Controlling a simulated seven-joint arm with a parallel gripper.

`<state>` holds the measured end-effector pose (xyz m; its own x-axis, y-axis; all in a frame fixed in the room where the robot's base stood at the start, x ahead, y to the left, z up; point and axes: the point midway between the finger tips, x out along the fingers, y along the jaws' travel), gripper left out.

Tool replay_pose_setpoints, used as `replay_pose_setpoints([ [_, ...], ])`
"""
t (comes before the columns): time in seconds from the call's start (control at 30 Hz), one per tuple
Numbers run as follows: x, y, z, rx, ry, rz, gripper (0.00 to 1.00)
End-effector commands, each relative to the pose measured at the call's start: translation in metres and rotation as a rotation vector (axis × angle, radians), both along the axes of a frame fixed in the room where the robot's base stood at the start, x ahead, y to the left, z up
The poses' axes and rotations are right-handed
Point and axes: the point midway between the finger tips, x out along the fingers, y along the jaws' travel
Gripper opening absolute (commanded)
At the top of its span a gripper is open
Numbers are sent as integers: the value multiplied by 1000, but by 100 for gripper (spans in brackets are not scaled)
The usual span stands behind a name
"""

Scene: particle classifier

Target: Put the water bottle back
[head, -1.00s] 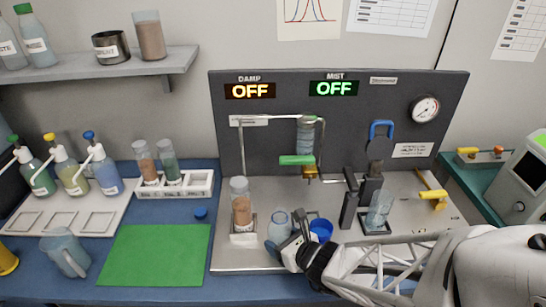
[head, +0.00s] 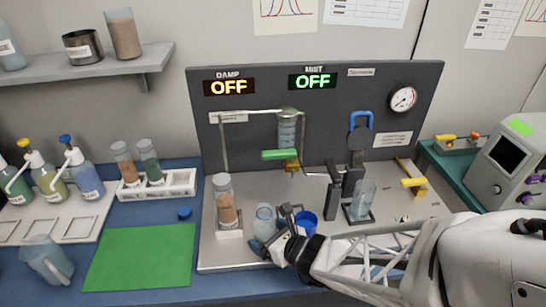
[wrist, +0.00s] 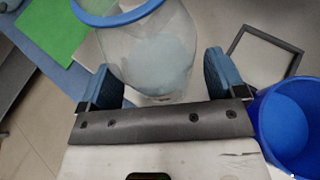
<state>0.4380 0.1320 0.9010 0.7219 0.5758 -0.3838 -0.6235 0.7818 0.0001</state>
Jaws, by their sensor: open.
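A clear, bluish bottle with a blue rim (head: 265,222), seemingly the water bottle, stands upright on the grey metal deck in the head view. In the wrist view the same bottle (wrist: 150,48) fills the space between my fingers, partly hidden low down by the gripper body. My gripper (wrist: 162,82) is open, one blue-padded finger on each side of the bottle. Whether the pads touch it I cannot tell. In the head view my gripper (head: 279,230) reaches in from the right, low beside the bottle.
A blue cup (head: 306,222) stands just right of the bottle and close to my gripper (wrist: 286,125). An empty square frame (wrist: 270,38) lies on the deck. A tube of brown grains (head: 225,205) stands left. The green mat (head: 140,257) is clear.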

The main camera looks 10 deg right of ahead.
Motion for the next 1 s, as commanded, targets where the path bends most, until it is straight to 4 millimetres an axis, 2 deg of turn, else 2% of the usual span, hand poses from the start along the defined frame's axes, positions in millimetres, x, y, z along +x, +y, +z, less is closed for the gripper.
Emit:
replay_pose_setpoints([
  [1.0, -65, -53, 35, -1, -2, -2, 89],
])
